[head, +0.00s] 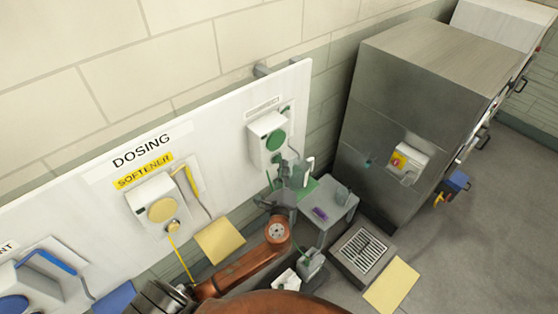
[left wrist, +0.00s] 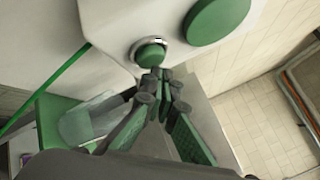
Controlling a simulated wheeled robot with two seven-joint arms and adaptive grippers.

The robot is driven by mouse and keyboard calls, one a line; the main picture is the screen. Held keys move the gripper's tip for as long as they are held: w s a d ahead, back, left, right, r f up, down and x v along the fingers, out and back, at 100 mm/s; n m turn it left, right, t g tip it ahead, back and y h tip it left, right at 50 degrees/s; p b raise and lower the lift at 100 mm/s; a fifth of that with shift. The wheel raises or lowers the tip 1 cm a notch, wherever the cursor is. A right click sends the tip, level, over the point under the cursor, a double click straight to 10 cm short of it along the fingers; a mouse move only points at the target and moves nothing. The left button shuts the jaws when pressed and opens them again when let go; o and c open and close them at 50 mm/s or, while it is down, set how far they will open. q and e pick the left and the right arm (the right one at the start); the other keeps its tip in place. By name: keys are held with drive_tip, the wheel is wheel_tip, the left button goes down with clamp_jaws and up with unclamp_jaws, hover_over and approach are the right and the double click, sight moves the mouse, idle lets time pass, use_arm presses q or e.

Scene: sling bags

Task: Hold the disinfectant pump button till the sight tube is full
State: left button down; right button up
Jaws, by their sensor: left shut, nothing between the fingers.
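The pump with the green round disc (head: 275,140) is a white box on the right end of the dosing board; its label is too small to read. In the left wrist view its green button (left wrist: 151,54) sits in a metal ring below the larger green disc (left wrist: 217,18). My left gripper (left wrist: 160,78) is shut and empty, with its tips at the button's lower edge; I cannot tell whether they touch it. In the head view the gripper (head: 285,185) is just below the pump. I cannot make out the sight tube or its level. My right gripper is not in view.
A yellow softener pump (head: 161,209) and a blue one (head: 15,303) are further left on the board. A small grey table (head: 338,212) with a clear cup (head: 342,194) and purple item (head: 320,213) stands beside my arm. A steel machine (head: 400,110) is at right.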

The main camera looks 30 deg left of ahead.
use_arm(q)
drive_tip(key=shift+w+a, duration=0.2)
drive_tip(key=shift+a, duration=0.35)
idle(1.6)
drive_tip(key=shift+d, duration=0.15)
idle(2.0)
drive_tip(key=shift+s+d, duration=0.3)
drive_tip(key=shift+d, duration=0.45)
drive_tip(key=shift+s+d+p, duration=0.1)
drive_tip(key=shift+s+d, duration=0.2)
drive_tip(key=shift+d, duration=0.5)
drive_tip(key=shift+s+d+p, duration=0.1)
drive_tip(key=shift+s+d, duration=0.15)
drive_tip(key=shift+d, duration=0.55)
drive_tip(key=shift+s+d+p, duration=0.1)
drive_tip(key=shift+s+d, duration=0.2)
drive_tip(key=shift+d, duration=0.5)
drive_tip(key=shift+d, duration=0.1)
